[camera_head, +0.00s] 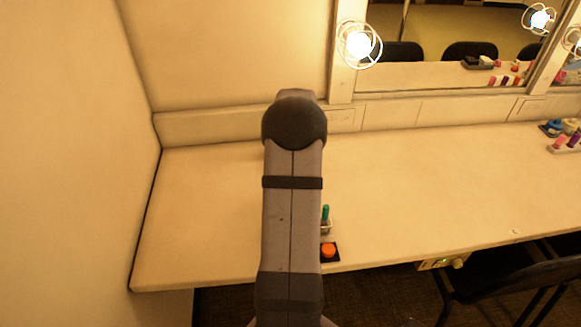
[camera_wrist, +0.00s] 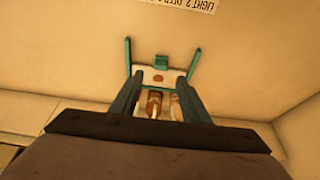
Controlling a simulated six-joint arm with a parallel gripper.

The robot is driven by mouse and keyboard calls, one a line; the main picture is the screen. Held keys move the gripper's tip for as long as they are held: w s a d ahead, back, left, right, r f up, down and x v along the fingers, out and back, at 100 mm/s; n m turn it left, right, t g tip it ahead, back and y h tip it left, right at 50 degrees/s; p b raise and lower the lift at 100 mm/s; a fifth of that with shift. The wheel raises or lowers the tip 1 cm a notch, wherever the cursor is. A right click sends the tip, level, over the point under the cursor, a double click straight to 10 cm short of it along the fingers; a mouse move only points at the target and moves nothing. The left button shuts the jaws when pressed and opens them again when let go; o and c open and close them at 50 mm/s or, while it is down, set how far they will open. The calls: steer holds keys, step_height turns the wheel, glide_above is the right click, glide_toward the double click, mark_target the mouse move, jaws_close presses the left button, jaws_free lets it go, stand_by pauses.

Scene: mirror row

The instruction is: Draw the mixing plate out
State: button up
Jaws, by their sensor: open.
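A small pale panel with a round knob (camera_head: 457,263) shows under the front edge of the counter, right of centre in the head view. It may be the mixing plate, but I cannot tell for sure. My gripper (camera_wrist: 163,48) shows in the wrist view with its two teal fingers apart.
A dark chair (camera_head: 500,278) stands at lower right. Coloured bottles (camera_head: 567,139) sit far right. The middle of the counter (camera_head: 420,190) is clear.

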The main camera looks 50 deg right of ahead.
steer(key=shift+p+x, duration=0.9)
steer(key=shift+x, duration=2.8)
jaws_close()
